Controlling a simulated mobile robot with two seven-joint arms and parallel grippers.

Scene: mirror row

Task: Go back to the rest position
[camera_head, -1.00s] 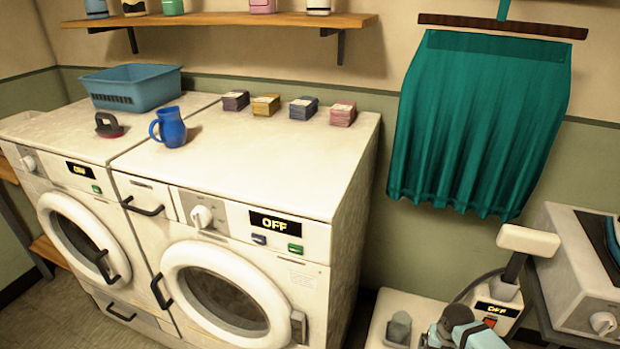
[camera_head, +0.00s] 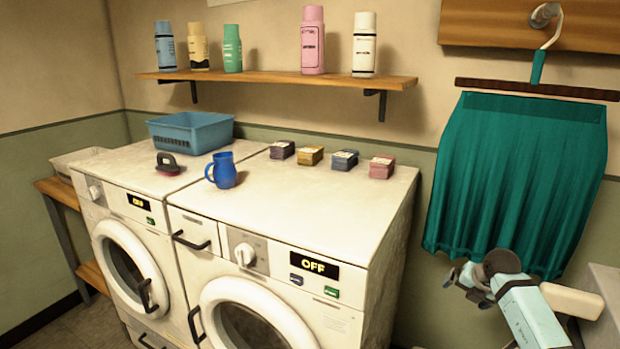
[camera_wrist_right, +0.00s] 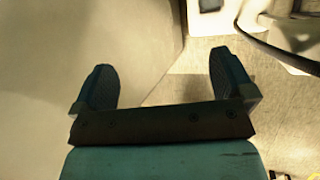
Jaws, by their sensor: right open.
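My right gripper (camera_head: 468,279) is at the lower right of the head view, in front of the lower edge of the hanging green skirt (camera_head: 515,185). I cannot tell from these views whether it touches the cloth. In the right wrist view the gripper (camera_wrist_right: 165,85) is open, its two dark finger pads wide apart with nothing between them. Below it show a pale surface on the left and the tiled floor (camera_wrist_right: 205,85) on the right. My left gripper is in neither view.
Two washers stand at left; the near washer (camera_head: 300,225) reads OFF. On top are a blue basket (camera_head: 190,133), a blue mug (camera_head: 222,171), a dark-handled brush (camera_head: 168,164) and several small boxes (camera_head: 344,160). A shelf (camera_head: 280,79) with several bottles hangs above.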

